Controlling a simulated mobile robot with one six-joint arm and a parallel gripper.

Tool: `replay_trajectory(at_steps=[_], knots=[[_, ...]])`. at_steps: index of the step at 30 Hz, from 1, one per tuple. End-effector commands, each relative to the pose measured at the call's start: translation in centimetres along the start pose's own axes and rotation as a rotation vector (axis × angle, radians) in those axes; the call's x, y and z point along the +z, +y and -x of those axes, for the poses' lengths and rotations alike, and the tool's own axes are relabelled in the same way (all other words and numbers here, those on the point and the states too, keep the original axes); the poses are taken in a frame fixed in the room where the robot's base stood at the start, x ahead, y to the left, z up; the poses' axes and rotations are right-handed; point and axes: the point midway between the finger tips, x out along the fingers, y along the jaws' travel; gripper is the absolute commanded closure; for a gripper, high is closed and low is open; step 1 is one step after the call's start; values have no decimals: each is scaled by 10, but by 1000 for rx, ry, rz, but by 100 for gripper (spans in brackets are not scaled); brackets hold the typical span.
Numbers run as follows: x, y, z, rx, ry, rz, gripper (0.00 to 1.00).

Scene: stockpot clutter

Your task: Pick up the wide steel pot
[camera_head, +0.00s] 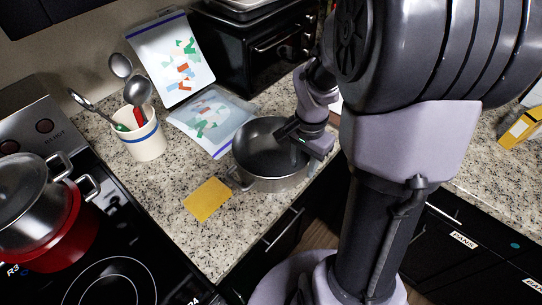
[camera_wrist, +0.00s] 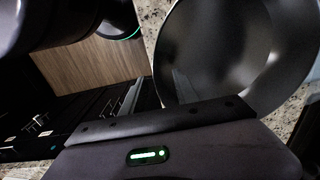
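The wide steel pot (camera_head: 268,184) stands upright on the granite counter, open and apparently empty, with a handle at its lower left. In the wrist view its inside and rim (camera_wrist: 215,55) fill the upper right. My gripper (camera_head: 304,142) is at the pot's right rim, its dark end over the opening. It overlaps the rim in the picture; whether it touches or grips the rim is not clear. The far-right part of the pot is hidden behind my gripper.
A utensil crock (camera_head: 140,140) and printed bags (camera_head: 210,118) stand or lie left of the pot. A yellow sponge or cloth (camera_head: 207,199) lies in front. A black oven (camera_head: 265,55) stands behind. A red pot (camera_head: 55,235) sits on the stove. The counter's front edge is close.

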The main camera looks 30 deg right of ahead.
Motion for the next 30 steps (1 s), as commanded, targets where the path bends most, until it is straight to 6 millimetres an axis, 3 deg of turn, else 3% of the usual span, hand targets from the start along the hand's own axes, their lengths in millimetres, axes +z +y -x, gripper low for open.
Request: replay_trajectory(at_steps=[3,6,11,17,30], knots=[[2,2,-31,2,-3,-1,64],[1,2,-42,1,-2,0,64],[1,2,-39,0,-1,0,64],[1,2,-39,0,-1,0,100],[1,2,-39,2,-2,1,100]])
